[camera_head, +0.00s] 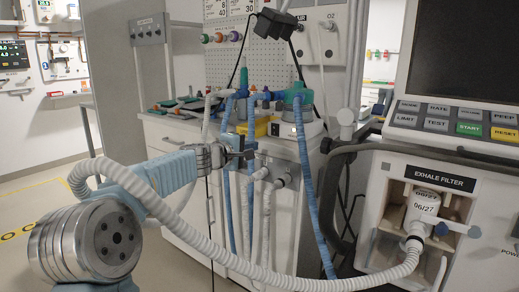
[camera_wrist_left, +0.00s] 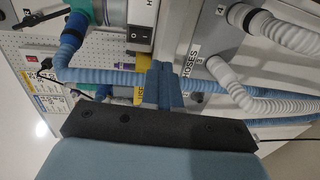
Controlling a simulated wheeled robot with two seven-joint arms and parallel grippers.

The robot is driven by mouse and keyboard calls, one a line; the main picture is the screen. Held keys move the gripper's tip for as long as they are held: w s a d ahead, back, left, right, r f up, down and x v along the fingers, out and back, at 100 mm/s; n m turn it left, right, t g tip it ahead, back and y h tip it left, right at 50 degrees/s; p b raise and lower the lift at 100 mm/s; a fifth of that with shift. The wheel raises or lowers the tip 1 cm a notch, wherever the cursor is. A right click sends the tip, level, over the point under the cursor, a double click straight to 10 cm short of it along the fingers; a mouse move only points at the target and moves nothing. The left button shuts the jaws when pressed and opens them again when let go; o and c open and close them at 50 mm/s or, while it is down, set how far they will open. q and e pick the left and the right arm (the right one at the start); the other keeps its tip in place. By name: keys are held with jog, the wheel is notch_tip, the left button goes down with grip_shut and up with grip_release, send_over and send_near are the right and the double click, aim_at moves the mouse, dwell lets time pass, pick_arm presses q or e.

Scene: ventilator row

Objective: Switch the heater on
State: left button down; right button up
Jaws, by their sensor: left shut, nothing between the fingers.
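The heater (camera_head: 298,128) is a white unit under a teal-topped chamber on the cart top in the head view. In the left wrist view the heater (camera_wrist_left: 141,12) shows at the top, with part of its label and a black rocker switch (camera_wrist_left: 139,38) with white marks. I cannot tell which way the rocker is pressed. My left gripper (camera_head: 248,154) is shut and empty in front of the cart, left of and below the heater. In the left wrist view its fingertips (camera_wrist_left: 162,75) point toward the switch, apart from it. My right gripper is not in view.
A blue corrugated hose (camera_wrist_left: 110,77) runs across, behind my left fingertips. More blue hoses (camera_head: 308,190) hang down the cart front. A white hose (camera_head: 230,258) loops from my left arm's side to the exhale filter (camera_head: 421,210). A hose holder (camera_wrist_left: 187,62) stands beside the fingers.

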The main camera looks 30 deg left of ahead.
pick_arm(q)
jog(key=shift+s+a+f+b, duration=0.15)
jog(key=shift+s+b, duration=0.1)
jog(key=shift+s, duration=0.8)
jog(key=shift+s+a+f+b, duration=0.15)
jog(key=shift+s+b, duration=0.1)
jog(key=shift+s, duration=0.8)
jog(key=shift+d, duration=0.1)
jog(key=s+d+f+m+g+p, duration=0.15)
jog(key=d+f+g, duration=0.35)
jog(key=f, duration=1.3)
jog(key=d+f+m+g, duration=0.35)
jog(key=d+f, duration=0.45)
jog(key=f, duration=1)
jog(key=s+d+f+m+g, duration=0.3)
jog(key=s+d+f, duration=0.35)
jog(key=f, duration=0.45)
jog(key=s+d+f+m+g+h, duration=0.1)
jog(key=s+d+f+m, duration=0.1)
jog(key=s, duration=0.5)
jog(key=s+d+f+m+g+h+p, duration=0.1)
jog(key=s+d+f+m+g, duration=0.1)
jog(key=s+d+f, duration=0.3)
jog(key=s+d+f+m+g, duration=0.1)
jog(key=s+d+f+m, duration=0.2)
jog(key=s+d, duration=0.3)
jog(key=s, duration=0.2)
jog(key=shift+s+f+h, duration=0.3)
jog(key=shift+s+h, duration=0.05)
jog(key=shift+h, duration=0.05)
